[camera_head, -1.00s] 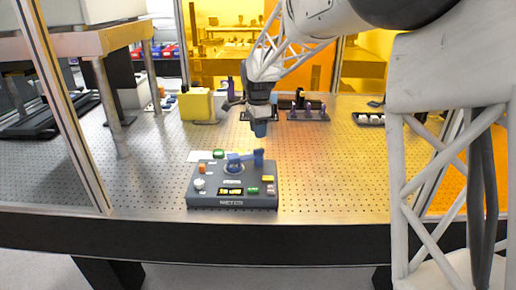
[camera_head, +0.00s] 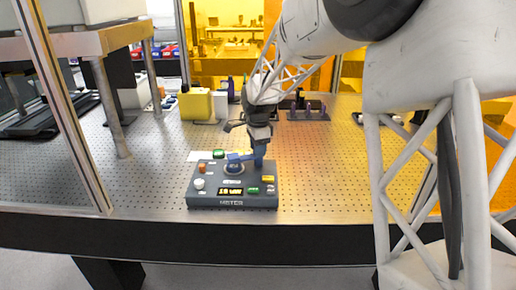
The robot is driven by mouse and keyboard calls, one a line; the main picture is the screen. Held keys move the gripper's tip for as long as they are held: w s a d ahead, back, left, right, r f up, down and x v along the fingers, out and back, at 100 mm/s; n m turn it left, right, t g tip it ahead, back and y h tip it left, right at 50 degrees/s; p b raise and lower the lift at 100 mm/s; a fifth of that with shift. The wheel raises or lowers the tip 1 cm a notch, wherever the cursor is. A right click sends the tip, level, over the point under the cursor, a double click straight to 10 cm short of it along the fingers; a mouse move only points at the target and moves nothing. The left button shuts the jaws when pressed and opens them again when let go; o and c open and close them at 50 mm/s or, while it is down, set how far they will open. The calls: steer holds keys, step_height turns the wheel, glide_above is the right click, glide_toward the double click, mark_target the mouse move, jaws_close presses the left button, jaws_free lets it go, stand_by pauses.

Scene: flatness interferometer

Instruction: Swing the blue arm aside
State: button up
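The blue arm (camera_head: 242,157) sits on a round pivot on top of the dark grey control box (camera_head: 208,203). It reaches from the pivot toward the right, where a blue upright part stands at its end. My gripper (camera_head: 259,153) points down right at that right end, touching or nearly touching it. The fingers overlap the blue end in the picture, so I cannot tell whether they are open or shut on it.
The box also carries a green button (camera_head: 218,154), an orange knob (camera_head: 202,168), a white knob (camera_head: 199,184) and a small display (camera_head: 231,191). A yellow block (camera_head: 196,105) stands behind on the perforated table (camera_head: 330,185). A metal post (camera_head: 62,110) rises at the left. The table right of the box is clear.

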jaws_close()
steer(key=shift+m, duration=0.4)
steer(key=m, duration=0.7)
steer(key=shift+w+r+m, duration=0.1)
steer(key=shift+m, duration=0.3)
steer(key=m, duration=0.4)
steer(key=shift+m, duration=0.3)
steer(key=shift+d+m, duration=0.1)
steer(key=shift+m, duration=1.9)
